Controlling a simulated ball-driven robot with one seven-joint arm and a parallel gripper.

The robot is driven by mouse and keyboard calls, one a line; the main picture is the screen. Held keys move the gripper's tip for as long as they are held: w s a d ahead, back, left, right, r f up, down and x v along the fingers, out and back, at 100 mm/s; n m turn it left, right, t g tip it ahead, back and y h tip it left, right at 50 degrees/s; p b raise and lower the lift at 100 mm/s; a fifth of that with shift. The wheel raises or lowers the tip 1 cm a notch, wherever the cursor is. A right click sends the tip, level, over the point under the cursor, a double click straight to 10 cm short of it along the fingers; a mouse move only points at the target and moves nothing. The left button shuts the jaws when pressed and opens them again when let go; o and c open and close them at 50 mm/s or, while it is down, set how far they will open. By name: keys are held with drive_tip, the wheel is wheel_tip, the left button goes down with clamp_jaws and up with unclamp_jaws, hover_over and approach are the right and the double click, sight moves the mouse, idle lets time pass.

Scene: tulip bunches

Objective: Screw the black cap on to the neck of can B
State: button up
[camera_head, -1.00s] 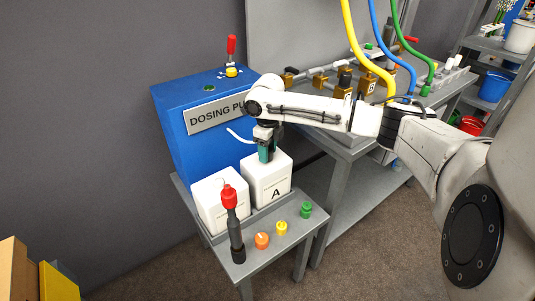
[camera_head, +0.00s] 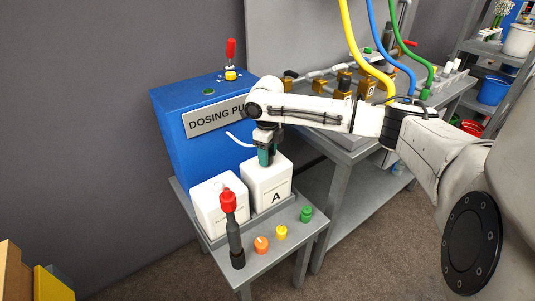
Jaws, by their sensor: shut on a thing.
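Two white square cans stand side by side in a tray on the small grey table. The right can (camera_head: 268,187) is marked A. The left can (camera_head: 221,211) has small print that I cannot read, and no letter B shows on it. My gripper (camera_head: 265,160) points down at the top of can A, with its teal fingers close together at the neck. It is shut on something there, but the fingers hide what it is. I cannot make out the black cap for certain.
The blue dosing pump (camera_head: 190,150) stands behind the cans. A dark upright tool with a red top (camera_head: 228,201) stands at the table's front left. Orange (camera_head: 261,244), yellow (camera_head: 281,232) and green (camera_head: 306,214) caps line the front edge. A grey bench with hoses is at right.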

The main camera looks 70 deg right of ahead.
drive_tip(key=shift+r+p, duration=0.3)
drive_tip(key=shift+r, duration=0.3)
idle(0.6)
drive_tip(key=shift+r+p, duration=0.75)
drive_tip(key=shift+r, duration=0.35)
drive_tip(key=o, duration=1.1)
drive_tip(key=shift+f, duration=0.15)
wheel_tip(320, 180, up, 11)
drive_tip(key=shift+f, duration=0.1)
